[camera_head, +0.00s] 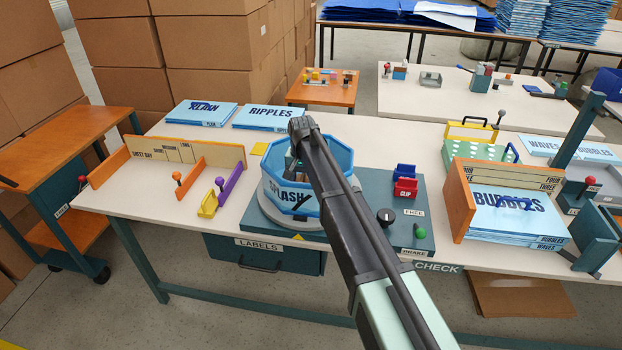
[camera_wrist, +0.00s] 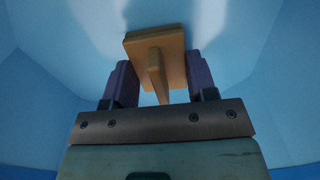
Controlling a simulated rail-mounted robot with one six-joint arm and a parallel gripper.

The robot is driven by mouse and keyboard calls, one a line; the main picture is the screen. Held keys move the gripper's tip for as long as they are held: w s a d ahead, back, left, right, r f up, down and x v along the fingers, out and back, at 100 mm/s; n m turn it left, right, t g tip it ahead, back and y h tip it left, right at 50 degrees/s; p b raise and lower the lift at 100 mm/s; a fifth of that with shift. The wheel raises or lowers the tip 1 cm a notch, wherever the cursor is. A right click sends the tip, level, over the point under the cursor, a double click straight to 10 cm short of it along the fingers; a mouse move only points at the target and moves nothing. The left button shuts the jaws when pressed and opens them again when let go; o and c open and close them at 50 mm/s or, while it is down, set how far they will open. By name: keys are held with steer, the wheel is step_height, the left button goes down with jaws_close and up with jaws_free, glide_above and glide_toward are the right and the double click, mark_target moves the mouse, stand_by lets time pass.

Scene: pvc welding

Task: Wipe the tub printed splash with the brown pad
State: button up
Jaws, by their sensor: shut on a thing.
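The tub printed SPLASH (camera_head: 277,187) is a blue, open, many-sided tub. It stands upright on a round grey turntable at the table's middle. My gripper (camera_head: 291,172) reaches into the tub from above, and my arm covers the tub's right side. In the wrist view my gripper (camera_wrist: 160,82) is shut on the handle of the brown pad (camera_wrist: 158,42). The pad's flat plate faces the light blue inside of the tub (camera_wrist: 60,45). I cannot tell whether it touches. The pad is hidden in the head view.
A teal panel right of the tub carries a black knob (camera_head: 385,217), a green-topped lever (camera_head: 419,231) and red and blue clips (camera_head: 405,186). An orange divider with small levers (camera_head: 188,150) stands left. An orange rack holds BUBBLES sheets (camera_head: 515,207) at right. RIPPLES sheets (camera_head: 273,116) lie behind.

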step_height(320, 180, up, 6)
steer(key=p, duration=0.6)
step_height(320, 180, up, 3)
steer(key=p, duration=0.3)
steer(key=shift+r, duration=0.2)
steer(key=shift+f, duration=0.2)
